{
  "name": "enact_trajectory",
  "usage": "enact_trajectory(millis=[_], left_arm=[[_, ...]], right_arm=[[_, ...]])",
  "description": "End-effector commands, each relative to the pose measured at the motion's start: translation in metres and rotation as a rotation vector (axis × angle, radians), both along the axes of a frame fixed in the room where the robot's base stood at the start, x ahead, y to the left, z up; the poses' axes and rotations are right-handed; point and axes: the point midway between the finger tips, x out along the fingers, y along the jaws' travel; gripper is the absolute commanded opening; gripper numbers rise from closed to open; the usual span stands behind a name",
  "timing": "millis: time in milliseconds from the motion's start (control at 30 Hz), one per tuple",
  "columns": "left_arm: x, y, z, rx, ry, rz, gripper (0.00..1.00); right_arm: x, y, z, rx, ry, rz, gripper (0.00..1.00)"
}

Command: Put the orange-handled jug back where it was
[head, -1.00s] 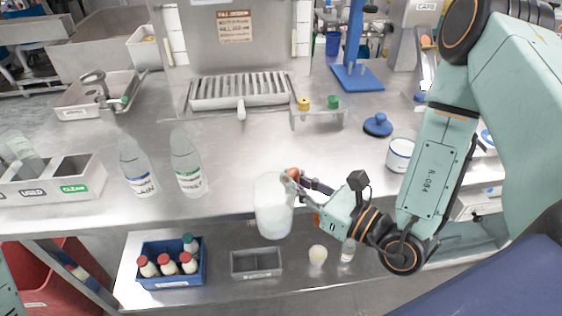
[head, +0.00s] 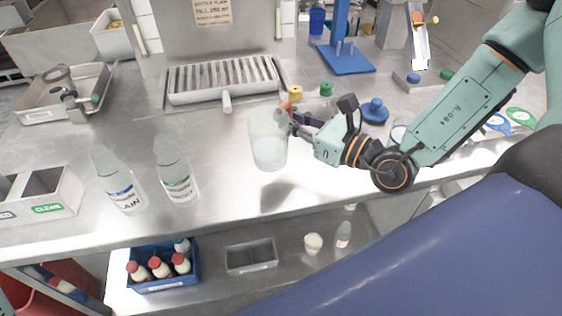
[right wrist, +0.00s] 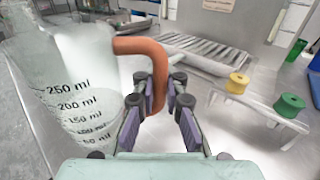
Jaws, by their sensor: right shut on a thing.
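The clear jug (head: 268,142) is held in the air over the steel counter, roughly upright, and its shadow falls on the counter below. Its orange handle (right wrist: 152,65) is between the fingers of my right gripper (head: 292,116). In the right wrist view the gripper (right wrist: 160,98) is shut on the handle. The jug body (right wrist: 70,90) shows millilitre marks and fills the left side of that view. My left gripper is not in view.
Two clear bottles (head: 121,187) (head: 177,174) stand left of the jug. A slotted drain tray (head: 222,80) lies behind it. Yellow (head: 295,93) and green (head: 326,89) knobs and a blue-lidded thing (head: 375,111) are near the gripper. The counter front is clear.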

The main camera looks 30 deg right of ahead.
Motion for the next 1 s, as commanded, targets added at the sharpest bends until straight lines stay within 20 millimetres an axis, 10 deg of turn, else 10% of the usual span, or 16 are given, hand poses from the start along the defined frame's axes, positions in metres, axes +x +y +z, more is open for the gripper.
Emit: enact_trajectory(millis=[567, 1000], left_arm=[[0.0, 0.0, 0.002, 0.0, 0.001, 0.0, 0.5], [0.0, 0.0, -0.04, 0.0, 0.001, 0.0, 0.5]], right_arm=[[0.026, -0.04, 0.041, 0.025, 0.002, -0.013, 0.0], [0.028, -0.04, -0.01, 0.021, 0.007, -0.009, 0.0]])
